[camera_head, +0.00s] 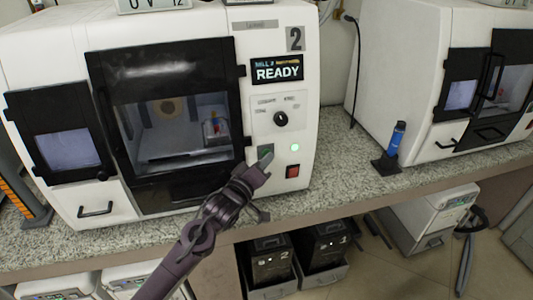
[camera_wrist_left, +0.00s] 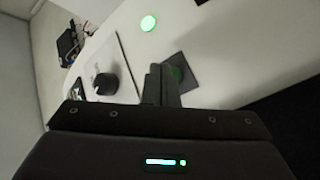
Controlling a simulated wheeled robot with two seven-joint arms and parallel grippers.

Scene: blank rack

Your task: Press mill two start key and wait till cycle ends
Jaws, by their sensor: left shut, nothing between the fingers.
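Mill two (camera_head: 215,40) is the white machine at the left of the head view, marked 2. Its display (camera_head: 277,70) reads READY. Its dark door (camera_head: 170,110) is closed, with a lit chamber behind the window. The start key (camera_head: 266,151) is a green key low on the front panel, beside a red key (camera_head: 292,171). My left gripper (camera_head: 264,163) is shut and empty, its tips at the green key; I cannot tell whether they touch it. In the left wrist view the fingers (camera_wrist_left: 162,84) point at a dark square plate with a green glow, partly hidden. My right gripper is not in view.
A black knob (camera_head: 280,119) sits above the keys, and a green lamp (camera_head: 295,147) glows beside them. A second white machine (camera_head: 410,70) stands at the right. Dark bins (camera_head: 325,245) are below.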

